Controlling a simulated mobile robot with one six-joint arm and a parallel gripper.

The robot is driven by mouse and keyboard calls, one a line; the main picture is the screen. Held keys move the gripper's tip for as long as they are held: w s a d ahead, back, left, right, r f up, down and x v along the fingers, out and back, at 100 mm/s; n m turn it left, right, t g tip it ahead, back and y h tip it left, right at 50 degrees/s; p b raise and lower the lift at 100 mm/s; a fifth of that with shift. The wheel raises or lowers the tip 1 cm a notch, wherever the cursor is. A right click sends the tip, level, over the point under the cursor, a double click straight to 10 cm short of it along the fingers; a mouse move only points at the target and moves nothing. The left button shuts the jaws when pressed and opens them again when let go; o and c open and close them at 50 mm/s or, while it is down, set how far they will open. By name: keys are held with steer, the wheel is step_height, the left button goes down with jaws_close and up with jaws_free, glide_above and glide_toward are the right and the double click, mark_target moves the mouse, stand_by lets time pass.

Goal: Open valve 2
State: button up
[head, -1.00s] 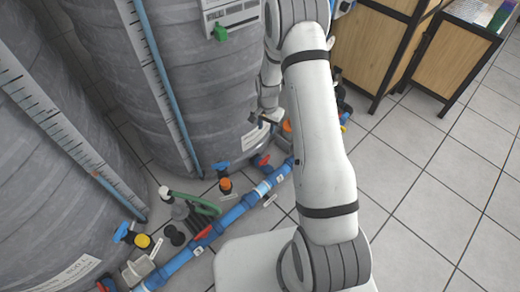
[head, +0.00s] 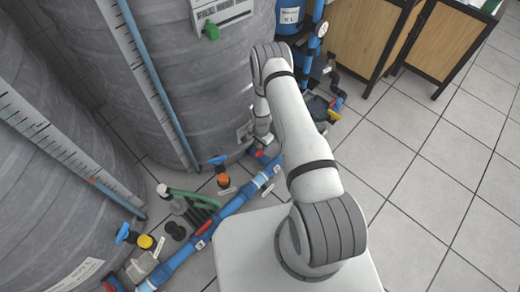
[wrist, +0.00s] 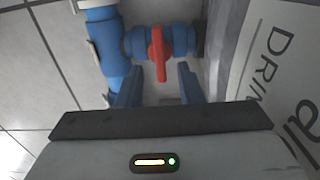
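A valve with a red lever handle (wrist: 158,52) sits on a blue pipe fitting in the wrist view. The lever points down the picture toward my gripper (wrist: 159,82). My gripper's two fingers are apart, one to each side of the lever's line, with a gap visible between them. The lever's lower end appears just beyond or between the fingertips; I cannot tell whether they touch. In the head view my gripper (head: 262,141) is low beside the far tank, near a red handle (head: 259,154) partly hidden by my arm.
A blue pipe (head: 228,212) runs along the floor with another red handle (head: 204,228). Blue-handled valves stand near an orange cap (head: 223,181) and a yellow cap (head: 145,241). Grey tanks (head: 200,85) crowd the left. Open tiled floor (head: 420,190) lies at right.

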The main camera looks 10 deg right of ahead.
mark_target(260, 150)
step_height(260, 150, down, 4)
steer(key=shift+a+f+b, duration=0.1)
steer(key=shift+f+b, duration=0.15)
steer(key=shift+b, duration=0.3)
steer(key=shift+c, duration=0.3)
jaws_close()
